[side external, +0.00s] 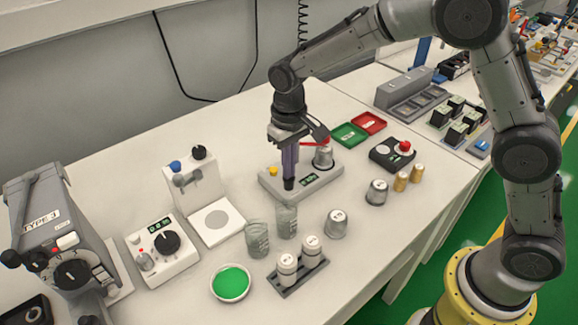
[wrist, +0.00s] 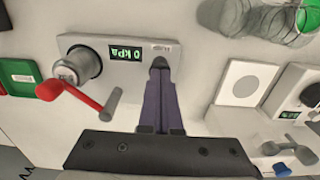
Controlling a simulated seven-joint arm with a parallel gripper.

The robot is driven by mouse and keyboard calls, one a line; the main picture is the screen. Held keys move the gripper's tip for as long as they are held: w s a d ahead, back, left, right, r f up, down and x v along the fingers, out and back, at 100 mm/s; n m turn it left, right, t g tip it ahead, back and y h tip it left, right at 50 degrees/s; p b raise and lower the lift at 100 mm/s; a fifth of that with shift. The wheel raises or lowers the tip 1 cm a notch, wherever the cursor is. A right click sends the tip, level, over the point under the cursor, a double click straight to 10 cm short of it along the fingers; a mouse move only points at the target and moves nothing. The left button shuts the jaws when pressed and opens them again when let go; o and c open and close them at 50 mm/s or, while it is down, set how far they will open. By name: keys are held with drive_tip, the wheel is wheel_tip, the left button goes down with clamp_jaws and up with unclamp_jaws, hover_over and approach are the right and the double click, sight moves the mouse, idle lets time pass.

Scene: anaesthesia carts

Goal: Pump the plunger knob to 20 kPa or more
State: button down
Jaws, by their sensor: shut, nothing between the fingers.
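The pump unit is a low grey base (side external: 325,180) with a green-lit display (side external: 308,180). In the wrist view the display (wrist: 125,53) appears inverted and reads 0 kPa. A small yellow knob (side external: 273,170) shows at the base's left end. A metal cylinder (side external: 323,158) with a red lever (wrist: 82,100) stands at the other end. Which part is the plunger knob is not clear. My gripper (side external: 289,183) points down over the base between yellow knob and cylinder, its fingers together and empty. The wrist view also shows its fingertips (wrist: 160,64); they hide what lies under them. Contact cannot be told.
Clear beakers (side external: 257,240) and a rack of white-capped jars (side external: 287,265) stand in front. Green (side external: 349,135) and red (side external: 369,122) trays lie behind. A dial device (side external: 160,250) and a balance-like unit (side external: 212,222) stand left. A black box with a red button (side external: 393,153) is right.

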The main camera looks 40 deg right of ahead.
drive_tip(key=shift+f, duration=0.2)
drive_tip(key=shift+f, duration=1.1)
drive_tip(key=shift+r, duration=0.1)
wheel_tip(320, 180, up, 14)
drive_tip(key=shift+r, duration=0.15)
idle(0.3)
drive_tip(key=shift+r, duration=0.95)
wheel_tip(320, 180, down, 14)
drive_tip(key=shift+f, duration=0.1)
